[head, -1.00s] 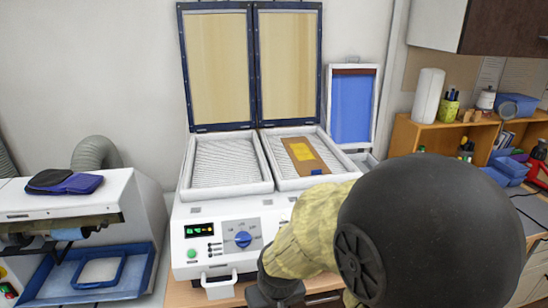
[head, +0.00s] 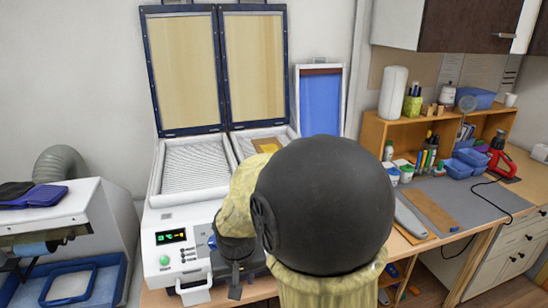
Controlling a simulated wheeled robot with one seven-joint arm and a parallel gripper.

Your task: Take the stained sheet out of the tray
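The white machine has two mesh-bottomed trays under raised lids. In its right tray (head: 236,148) lies a brown-orange sheet with a yellow patch (head: 267,146). Only its far end shows; my arm covers the rest, and I cannot make out a stain. The left tray (head: 158,172) looks empty. My gripper (head: 236,284) is dark and low at the machine's front, beside the control panel and apart from the sheet. Its fingers are too unclear to tell open from shut.
The raised lids (head: 218,70) stand behind the trays. A blue-panelled frame (head: 320,95) leans at their right. A white machine with a blue tray (head: 97,290) stands at left. On the right worktop lie a grey mat (head: 455,200) and a brown strip (head: 430,212).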

